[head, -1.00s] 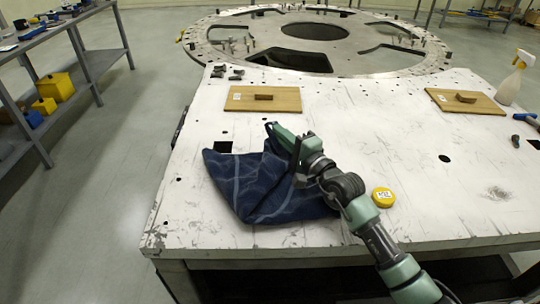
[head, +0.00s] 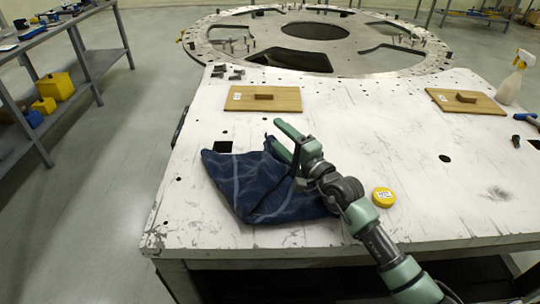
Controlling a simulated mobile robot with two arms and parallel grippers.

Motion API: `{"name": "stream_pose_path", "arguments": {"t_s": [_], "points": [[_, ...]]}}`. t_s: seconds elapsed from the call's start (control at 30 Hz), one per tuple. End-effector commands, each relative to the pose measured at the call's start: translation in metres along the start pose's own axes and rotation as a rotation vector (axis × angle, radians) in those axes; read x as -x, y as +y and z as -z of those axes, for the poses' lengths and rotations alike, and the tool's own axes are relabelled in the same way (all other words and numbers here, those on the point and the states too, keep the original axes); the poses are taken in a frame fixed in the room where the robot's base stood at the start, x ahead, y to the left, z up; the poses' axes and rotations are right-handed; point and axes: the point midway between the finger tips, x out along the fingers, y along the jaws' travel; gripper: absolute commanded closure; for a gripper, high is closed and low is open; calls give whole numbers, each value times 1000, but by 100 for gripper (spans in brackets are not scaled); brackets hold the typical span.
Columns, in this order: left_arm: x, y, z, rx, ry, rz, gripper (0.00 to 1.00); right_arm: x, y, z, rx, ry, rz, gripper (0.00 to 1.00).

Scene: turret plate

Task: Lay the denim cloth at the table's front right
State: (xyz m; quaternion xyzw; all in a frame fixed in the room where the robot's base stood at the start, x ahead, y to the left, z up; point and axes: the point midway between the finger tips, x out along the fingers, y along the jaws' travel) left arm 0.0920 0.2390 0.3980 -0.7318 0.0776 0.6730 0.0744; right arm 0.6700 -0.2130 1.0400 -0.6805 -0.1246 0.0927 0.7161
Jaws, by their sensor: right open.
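The denim cloth (head: 250,182) is dark blue and lies crumpled on the white table (head: 370,150), left of the middle of the table's front part. My right gripper (head: 284,145) is over the cloth's upper right part, with its fingers spread apart and pointing up and left. The gripper and wrist hide part of the cloth's right side. I cannot tell whether a finger touches the cloth. My left gripper does not show.
A yellow round tin (head: 383,197) sits just right of my right wrist. Two wooden boards with handles, one at the left (head: 263,99) and one at the right (head: 466,101), lie farther back. A spray bottle (head: 511,80) stands at the right edge. The front right surface is mostly clear.

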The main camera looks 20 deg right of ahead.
Motion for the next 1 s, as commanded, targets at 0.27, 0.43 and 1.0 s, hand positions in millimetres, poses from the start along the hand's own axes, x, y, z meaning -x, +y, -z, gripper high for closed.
{"name": "stream_pose_path", "arguments": {"t_s": [0.27,0.43,1.0], "points": [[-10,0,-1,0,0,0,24,40,3,-1,2,-1,-4,43],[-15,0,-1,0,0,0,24,64,2,-1,2,0,-3,43],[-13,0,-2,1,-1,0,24,75,-4,-1,1,0,-2,43]]}}
